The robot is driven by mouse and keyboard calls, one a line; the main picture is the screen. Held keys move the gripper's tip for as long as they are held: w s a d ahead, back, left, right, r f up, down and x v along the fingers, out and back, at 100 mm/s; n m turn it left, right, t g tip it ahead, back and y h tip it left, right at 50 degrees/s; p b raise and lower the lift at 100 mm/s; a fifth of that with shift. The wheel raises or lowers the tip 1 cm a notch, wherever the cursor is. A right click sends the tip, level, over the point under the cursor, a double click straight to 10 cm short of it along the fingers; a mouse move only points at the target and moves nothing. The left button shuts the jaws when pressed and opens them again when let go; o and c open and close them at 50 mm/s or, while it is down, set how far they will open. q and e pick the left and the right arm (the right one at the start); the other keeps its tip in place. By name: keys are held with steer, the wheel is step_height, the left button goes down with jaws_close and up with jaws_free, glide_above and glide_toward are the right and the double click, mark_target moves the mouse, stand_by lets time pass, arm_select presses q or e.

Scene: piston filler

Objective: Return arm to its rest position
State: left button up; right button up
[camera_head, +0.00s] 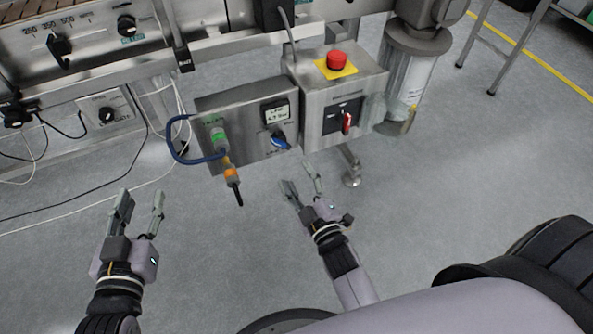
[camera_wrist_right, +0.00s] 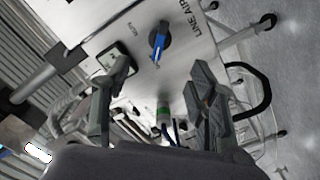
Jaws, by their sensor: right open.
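My left gripper (camera_head: 141,212) is open and empty over the floor at the lower left of the head view. My right gripper (camera_head: 301,187) is open and empty, below and in front of the grey control boxes. In the right wrist view, its two fingers (camera_wrist_right: 160,90) stand apart with nothing held between them. Beyond them are a blue knob (camera_wrist_right: 160,42) on the line air panel and a gauge or display (camera_wrist_right: 115,58) partly behind the left finger. The blue knob also shows in the head view (camera_head: 281,142), apart from the right gripper.
A box with a red emergency button (camera_head: 337,61) and a red-handled switch (camera_head: 347,122) stands to the right of the line air box (camera_head: 245,152). A blue hose (camera_head: 172,145) loops at its left, and a connector (camera_head: 232,176) hangs down. Open floor lies below.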

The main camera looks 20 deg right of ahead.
steer(key=shift+r, duration=0.1)
